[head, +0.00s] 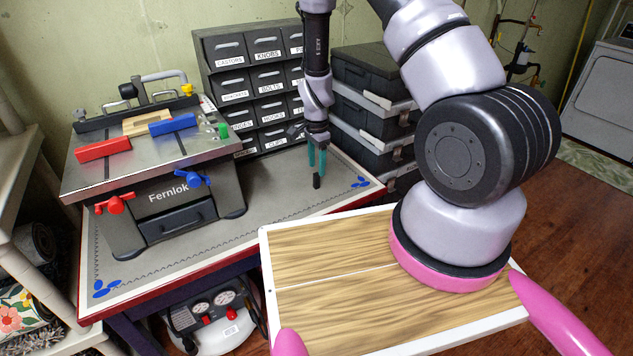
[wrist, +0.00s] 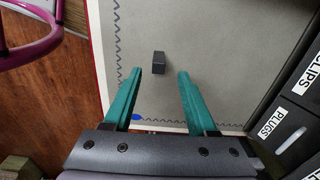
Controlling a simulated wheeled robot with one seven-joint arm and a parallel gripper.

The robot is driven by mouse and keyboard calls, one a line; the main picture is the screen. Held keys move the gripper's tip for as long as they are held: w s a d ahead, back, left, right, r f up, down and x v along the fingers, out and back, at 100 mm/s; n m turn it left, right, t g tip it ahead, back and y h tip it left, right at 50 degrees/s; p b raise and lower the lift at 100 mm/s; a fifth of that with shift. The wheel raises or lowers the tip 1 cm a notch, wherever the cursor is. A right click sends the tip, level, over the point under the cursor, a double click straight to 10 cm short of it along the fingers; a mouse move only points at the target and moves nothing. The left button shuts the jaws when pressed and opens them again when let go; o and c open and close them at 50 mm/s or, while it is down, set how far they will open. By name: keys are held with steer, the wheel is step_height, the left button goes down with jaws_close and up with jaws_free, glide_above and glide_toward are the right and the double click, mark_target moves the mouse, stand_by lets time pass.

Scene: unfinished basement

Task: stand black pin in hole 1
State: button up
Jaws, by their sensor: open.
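The black pin (head: 317,181) is a short dark block on the grey bench mat, just below my gripper in the head view. In the wrist view the black pin (wrist: 159,63) shows beyond the fingertips, roughly centred between them and touching neither. It appears to stand on the mat. My gripper (head: 317,160) has teal fingers pointing down, spread apart and empty. Both fingers of my gripper (wrist: 158,76) also show in the wrist view. I cannot make out hole 1 or its number in either view.
A Fernlok bench machine (head: 170,195) with red, blue and tan pieces stands left on the bench mat (head: 265,200). A labelled drawer cabinet (head: 250,80) stands behind my gripper, and stacked black cases (head: 375,110) to its right. The mat around the pin is clear.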

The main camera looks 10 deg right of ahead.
mark_target(316, 174)
step_height(316, 174, down, 4)
steer(key=shift+s+a+f, duration=0.1)
steer(key=shift+s+f, duration=0.05)
jaws_close()
